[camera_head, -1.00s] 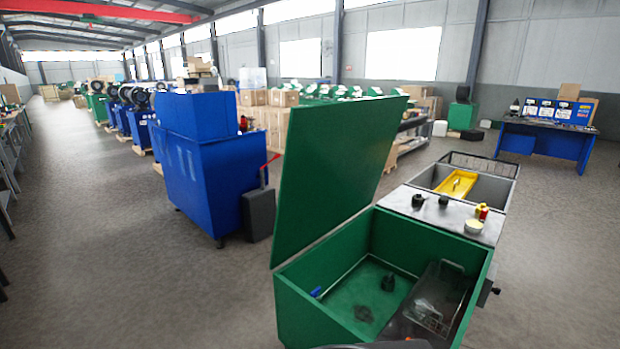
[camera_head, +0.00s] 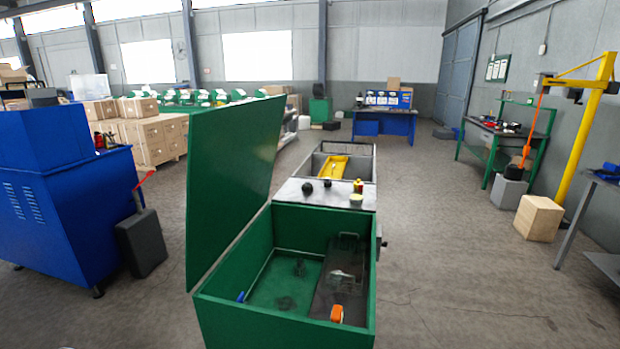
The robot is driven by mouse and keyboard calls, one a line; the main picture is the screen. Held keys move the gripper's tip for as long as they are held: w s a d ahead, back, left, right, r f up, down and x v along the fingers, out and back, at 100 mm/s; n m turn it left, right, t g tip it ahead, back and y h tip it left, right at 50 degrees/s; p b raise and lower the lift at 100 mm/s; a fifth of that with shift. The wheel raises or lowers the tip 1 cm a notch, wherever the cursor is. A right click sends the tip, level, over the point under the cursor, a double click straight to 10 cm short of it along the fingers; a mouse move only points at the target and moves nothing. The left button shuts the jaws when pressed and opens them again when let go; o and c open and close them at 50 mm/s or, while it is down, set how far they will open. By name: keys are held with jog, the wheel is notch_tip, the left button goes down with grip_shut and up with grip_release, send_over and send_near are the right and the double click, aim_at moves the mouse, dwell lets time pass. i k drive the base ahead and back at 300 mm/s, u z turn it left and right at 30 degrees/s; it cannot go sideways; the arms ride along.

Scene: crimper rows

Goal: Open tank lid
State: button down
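The green tank (camera_head: 213,315) stands in the lower middle of the camera_head view. Its green lid (camera_head: 232,185) is raised on the left side, tilted slightly outward, and the tank's inside is open to view. Inside lie a dark tray with a wire basket (camera_head: 343,275), small dark parts and a blue piece on the green floor. An orange object (camera_head: 337,313) shows near the front wall inside. My gripper is not in view.
A grey work top (camera_head: 318,194) with small black parts and bottles adjoins the tank's far end, with a yellow tray (camera_head: 332,166) beyond. A blue machine (camera_head: 62,220) and dark canister (camera_head: 141,243) stand left. Open floor lies right, before a yellow crane post (camera_head: 585,130).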

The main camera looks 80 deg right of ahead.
aim_at(231, 149)
jog(key=z, duration=1.85)
jog(key=i, duration=0.05)
jog(key=z, duration=0.05)
